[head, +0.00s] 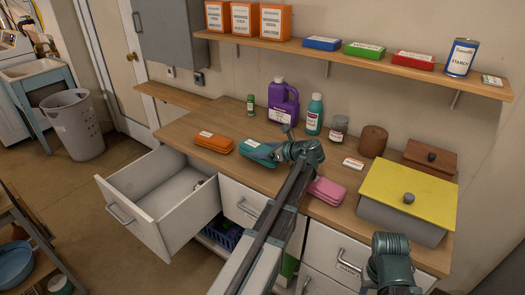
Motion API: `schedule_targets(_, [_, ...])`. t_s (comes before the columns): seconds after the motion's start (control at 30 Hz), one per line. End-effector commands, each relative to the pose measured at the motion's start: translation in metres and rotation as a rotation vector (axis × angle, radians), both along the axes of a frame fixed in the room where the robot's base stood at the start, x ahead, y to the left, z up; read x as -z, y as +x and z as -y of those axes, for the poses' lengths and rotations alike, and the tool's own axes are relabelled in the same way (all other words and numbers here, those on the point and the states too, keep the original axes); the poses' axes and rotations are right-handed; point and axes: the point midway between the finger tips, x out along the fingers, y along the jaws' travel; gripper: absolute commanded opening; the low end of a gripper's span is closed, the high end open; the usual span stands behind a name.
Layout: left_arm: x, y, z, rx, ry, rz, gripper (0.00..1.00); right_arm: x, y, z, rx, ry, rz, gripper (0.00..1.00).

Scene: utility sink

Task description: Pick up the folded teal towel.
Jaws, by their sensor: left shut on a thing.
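The folded teal towel (257,150) lies at the middle of the wooden counter, between the orange folded towel and my left arm's wrist. My left gripper (276,150) reaches over the counter at the towel's right end and is shut on it. The wrist partly hides the fingers and that end of the towel. I cannot tell whether the towel is lifted off the counter. Part of my right arm shows at the bottom right, but its gripper is not in view.
An orange folded towel (214,142) and a pink one (327,191) lie to either side. Behind stand a purple jug (283,104), a teal bottle (314,115) and a jar (339,128). A yellow-lidded box (409,190) is at right. An open drawer (150,210) juts out at left.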

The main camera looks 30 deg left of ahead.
Motion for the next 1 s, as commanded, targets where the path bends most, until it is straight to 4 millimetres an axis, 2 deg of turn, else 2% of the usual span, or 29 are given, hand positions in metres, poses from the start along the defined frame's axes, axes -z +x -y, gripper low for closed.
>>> schedule_targets(0.03, [-0.010,-0.003,0.000,0.000,0.001,0.000,0.22,-0.010,0.000,0.000,0.000,0.000,0.000,0.50])
schedule_targets(0.1, [-0.006,-0.024,-0.002,-0.001,0.000,0.000,0.22,-0.006,0.000,0.000,0.000,0.000,0.000,0.50])
schedule_targets(0.27, [-0.010,-0.068,-0.006,-0.001,0.001,0.001,0.22,-0.010,0.000,0.000,0.000,0.000,0.000,0.50])
schedule_targets(0.4, [-0.014,-0.111,-0.010,-0.002,0.001,0.000,0.22,-0.014,0.000,0.000,0.000,0.000,0.000,0.50])
schedule_targets(0.53, [-0.017,-0.140,-0.014,-0.001,0.001,0.000,0.22,-0.017,0.000,0.000,0.000,0.000,0.000,0.50])
schedule_targets(0.7, [-0.018,-0.158,-0.016,0.000,0.001,0.000,0.22,-0.018,0.000,0.000,0.000,0.000,0.000,0.50])
schedule_targets(0.87, [-0.020,-0.160,-0.017,0.000,0.001,-0.001,0.22,-0.020,0.000,0.000,0.000,0.000,0.000,0.50])
schedule_targets(1.0, [-0.031,-0.159,-0.017,0.000,0.001,0.000,0.22,-0.030,0.000,0.000,0.000,0.000,0.000,0.50])
